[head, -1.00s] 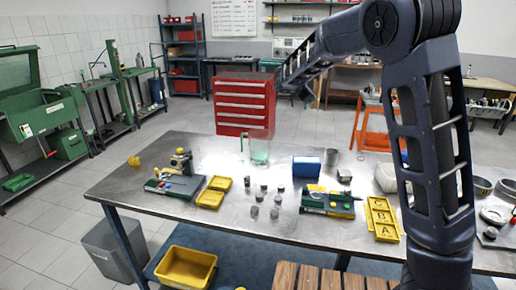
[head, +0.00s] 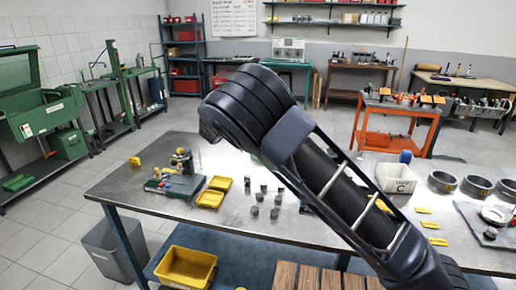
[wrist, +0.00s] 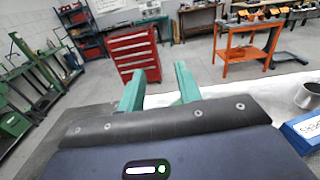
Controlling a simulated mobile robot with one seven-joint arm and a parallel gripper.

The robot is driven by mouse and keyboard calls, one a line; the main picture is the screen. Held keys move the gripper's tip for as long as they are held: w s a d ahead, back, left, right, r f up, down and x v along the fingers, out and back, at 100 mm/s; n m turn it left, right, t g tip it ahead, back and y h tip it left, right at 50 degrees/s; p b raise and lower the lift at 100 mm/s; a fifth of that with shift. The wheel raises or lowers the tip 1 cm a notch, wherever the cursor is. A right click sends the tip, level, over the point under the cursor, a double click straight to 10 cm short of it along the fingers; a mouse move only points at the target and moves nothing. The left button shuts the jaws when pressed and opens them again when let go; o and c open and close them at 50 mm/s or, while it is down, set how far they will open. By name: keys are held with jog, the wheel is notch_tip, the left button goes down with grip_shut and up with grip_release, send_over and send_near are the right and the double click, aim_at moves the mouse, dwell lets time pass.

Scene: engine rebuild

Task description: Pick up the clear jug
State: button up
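The clear jug cannot be made out in either current view. In the head view my arm covers the back part of the table where it stood. My gripper (wrist: 160,72) shows in the wrist view with its two green fingers spread apart. I see nothing held between them. The fingers point out across the metal table (wrist: 248,98) toward the red tool cabinet. In the head view my gripper is hidden behind my arm.
A blue box (wrist: 302,133) and a metal cup (wrist: 306,95) stand at the wrist view's right. In the head view, yellow trays (head: 210,198) and several small grey cylinders (head: 255,212) lie on the table (head: 165,225). A white bin (head: 396,178) stands right.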

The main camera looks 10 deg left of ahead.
notch_tip(320, 180, down, 18)
jog(key=f, duration=0.1)
jog(key=w, duration=1.1)
jog(key=shift+r, duration=0.1)
grip_shut()
